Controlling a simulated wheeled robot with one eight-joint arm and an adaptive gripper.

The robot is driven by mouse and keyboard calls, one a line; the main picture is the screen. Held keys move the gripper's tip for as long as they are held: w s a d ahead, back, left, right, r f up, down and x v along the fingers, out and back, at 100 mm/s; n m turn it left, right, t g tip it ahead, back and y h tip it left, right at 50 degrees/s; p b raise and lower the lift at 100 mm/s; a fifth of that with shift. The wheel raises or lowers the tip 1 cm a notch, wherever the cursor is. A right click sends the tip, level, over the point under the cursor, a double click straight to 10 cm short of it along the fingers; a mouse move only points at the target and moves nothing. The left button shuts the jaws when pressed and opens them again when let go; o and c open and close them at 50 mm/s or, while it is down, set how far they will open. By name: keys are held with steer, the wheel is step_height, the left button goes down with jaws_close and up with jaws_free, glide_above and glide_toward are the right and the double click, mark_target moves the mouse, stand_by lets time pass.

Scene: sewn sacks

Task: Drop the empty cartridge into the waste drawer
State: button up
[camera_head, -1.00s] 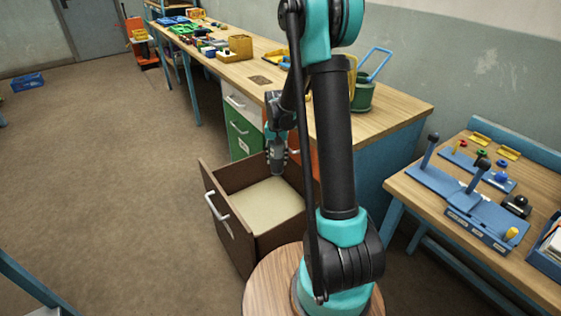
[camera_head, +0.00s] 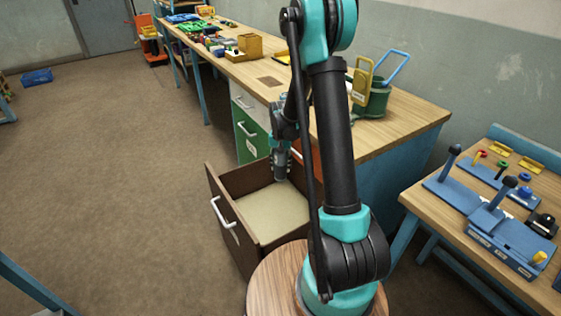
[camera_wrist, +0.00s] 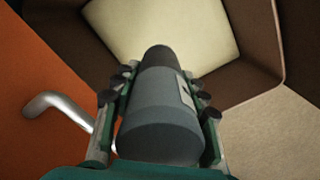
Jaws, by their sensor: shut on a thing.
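The empty cartridge (camera_wrist: 160,115) is a dark grey cylinder with a small pale label on its side. My gripper (camera_wrist: 160,100) is shut on it, one finger on each side, in the wrist view. The waste drawer (camera_head: 230,226) is brown, pulled out, with a pale bare floor and a light handle. In the head view my gripper (camera_head: 280,165) hangs over the drawer's far part, with the grey cartridge pointing down. In the wrist view the cartridge's far end lies in front of the pale drawer floor (camera_wrist: 160,25). I see nothing lying in the drawer.
An orange drawer front (camera_wrist: 40,80) with a metal handle (camera_wrist: 60,108) is close beside my gripper. A green drawer (camera_head: 250,136) is closed in the bench. The workbench (camera_head: 400,122) holds several items. A side table (camera_head: 430,215) with blue fixtures stands at right.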

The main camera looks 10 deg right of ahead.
steer(key=shift+f, duration=0.1)
steer(key=o, duration=1.2)
step_height(320, 180, up, 12)
steer(key=shift+s, duration=0.1)
